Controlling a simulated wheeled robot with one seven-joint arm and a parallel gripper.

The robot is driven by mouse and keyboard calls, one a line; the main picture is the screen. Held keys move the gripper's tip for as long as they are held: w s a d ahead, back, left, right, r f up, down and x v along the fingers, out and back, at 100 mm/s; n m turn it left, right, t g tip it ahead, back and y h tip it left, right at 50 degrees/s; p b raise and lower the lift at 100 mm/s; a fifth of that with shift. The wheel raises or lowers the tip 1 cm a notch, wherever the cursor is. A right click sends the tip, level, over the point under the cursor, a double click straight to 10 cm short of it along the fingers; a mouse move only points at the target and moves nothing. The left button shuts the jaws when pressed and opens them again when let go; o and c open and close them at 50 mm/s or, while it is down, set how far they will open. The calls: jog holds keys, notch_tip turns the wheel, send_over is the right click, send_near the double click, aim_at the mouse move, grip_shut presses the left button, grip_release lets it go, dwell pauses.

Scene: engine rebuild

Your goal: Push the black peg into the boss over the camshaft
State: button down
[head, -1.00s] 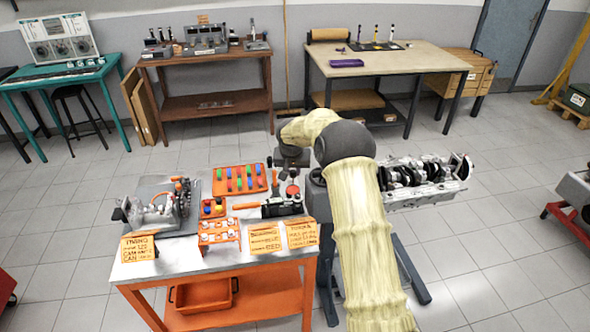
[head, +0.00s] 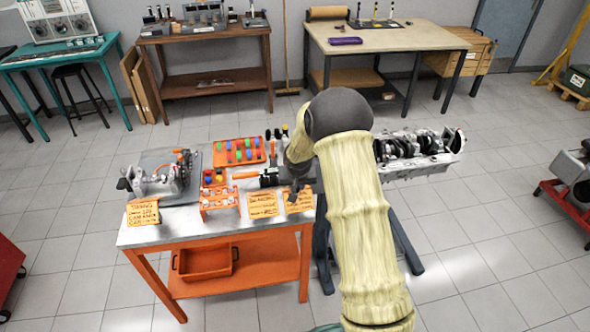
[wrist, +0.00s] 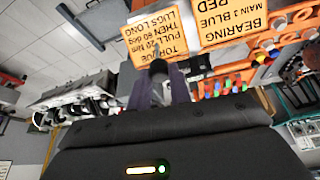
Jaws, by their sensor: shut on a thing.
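My gripper (head: 295,191) is above the right end of the steel-topped table, over the orange note cards. In the wrist view, my gripper (wrist: 160,82) is shut on a small dark piece (wrist: 158,68), which looks like the black peg; its far end and full shape are hard to make out. The grey cylinder head assembly (head: 164,176) sits on a plate at the table's left, well away from my gripper. The camshaft and the boss over it are too small to tell apart there.
An orange tray of coloured pieces (head: 239,151), an orange rack (head: 219,203) and a black tool (head: 268,178) crowd the table (head: 180,233). Note cards (head: 262,205) lie along its front. An engine block (head: 415,150) on a stand is to the right.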

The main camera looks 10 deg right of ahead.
jog(key=s+f+n+b, duration=0.1)
jog(key=s+f, duration=0.3)
jog(key=s, duration=0.3)
jog(key=s+f+b, duration=0.1)
jog(key=s+f, duration=0.3)
jog(key=s, duration=0.3)
notch_tip(320, 180, down, 9)
jog(key=s+b, duration=0.2)
jog(key=b, duration=0.6)
jog(key=shift+d+n+y, duration=0.25)
jog(key=shift+n+y, duration=0.05)
jog(key=shift+r, duration=0.2)
jog(key=shift+w+a, duration=0.1)
